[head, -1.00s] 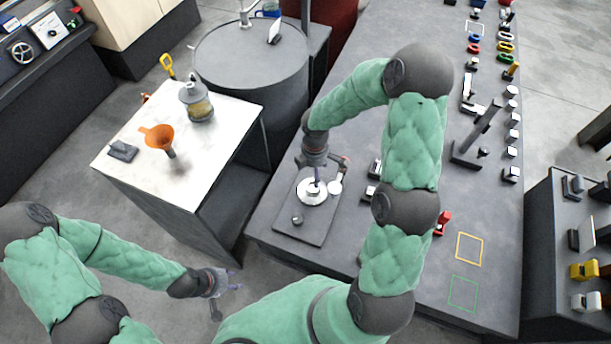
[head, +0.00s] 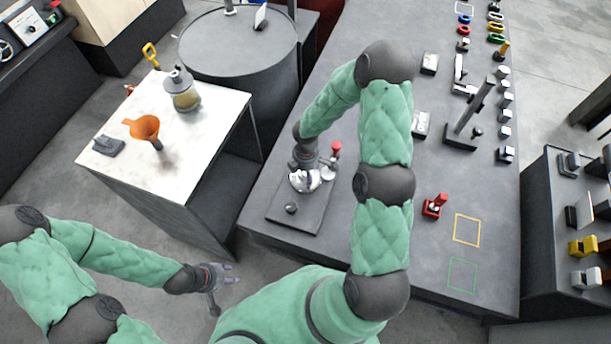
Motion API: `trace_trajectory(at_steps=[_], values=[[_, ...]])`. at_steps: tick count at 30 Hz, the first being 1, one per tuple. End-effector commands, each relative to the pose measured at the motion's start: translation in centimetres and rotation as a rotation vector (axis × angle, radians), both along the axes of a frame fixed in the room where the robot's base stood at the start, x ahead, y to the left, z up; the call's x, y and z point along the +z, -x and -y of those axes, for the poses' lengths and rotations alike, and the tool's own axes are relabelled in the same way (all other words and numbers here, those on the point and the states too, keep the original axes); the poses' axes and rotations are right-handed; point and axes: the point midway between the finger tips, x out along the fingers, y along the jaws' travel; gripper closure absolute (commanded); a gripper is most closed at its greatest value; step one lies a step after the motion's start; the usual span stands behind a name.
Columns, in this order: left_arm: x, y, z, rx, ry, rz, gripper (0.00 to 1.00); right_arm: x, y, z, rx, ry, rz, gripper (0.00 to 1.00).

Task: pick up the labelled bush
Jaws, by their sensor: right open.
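My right gripper (head: 304,178) reaches down over a dark plate (head: 287,222) on the long grey bench. It is open, with its fingers at a white round fitting on that plate. The fingers partly hide the fitting, and I cannot tell whether they touch it. I cannot pick out the labelled bush for sure; no label is readable. Several small pieces with pale faces (head: 506,100) stand along the bench's right side. My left gripper (head: 232,275) is off to the lower left over the floor, empty, its fingers apart.
A red-topped post (head: 336,148) stands close beside my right gripper. A red clamp (head: 435,206) sits near a yellow outline (head: 467,229) and a green outline (head: 462,276).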

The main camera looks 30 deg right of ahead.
Motion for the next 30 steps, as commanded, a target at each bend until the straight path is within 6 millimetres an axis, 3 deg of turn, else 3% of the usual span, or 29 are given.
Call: trace_trajectory(at_steps=[8, 15, 17, 25, 30], values=[[0.0, 0.0, 0.0, 0.0, 0.0, 0.0, 0.6, -0.1, 0.0, 0.0, -0.001, 0.0, 0.001, 0.23], [0.0, 0.0, 0.0, 0.0, 0.0, 0.0, 0.6, -0.1, 0.0, 0.0, 0.0, 0.0, 0.001, 0.91], [0.0, 0.0, 0.0, 0.0, 0.0, 0.0, 0.6, -0.1, -0.1, 0.0, -0.001, 0.001, 0.002, 1.0], [0.1, 0.0, 0.0, 0.0, 0.0, 0.0, 0.6, 0.1, -0.1, 0.0, 0.0, 0.001, 0.002, 1.0], [0.5, 0.0, 0.0, 0.0, 0.0, 0.0, 0.6, 1.2, -0.1, 0.1, -0.001, 0.002, 0.003, 1.0]])
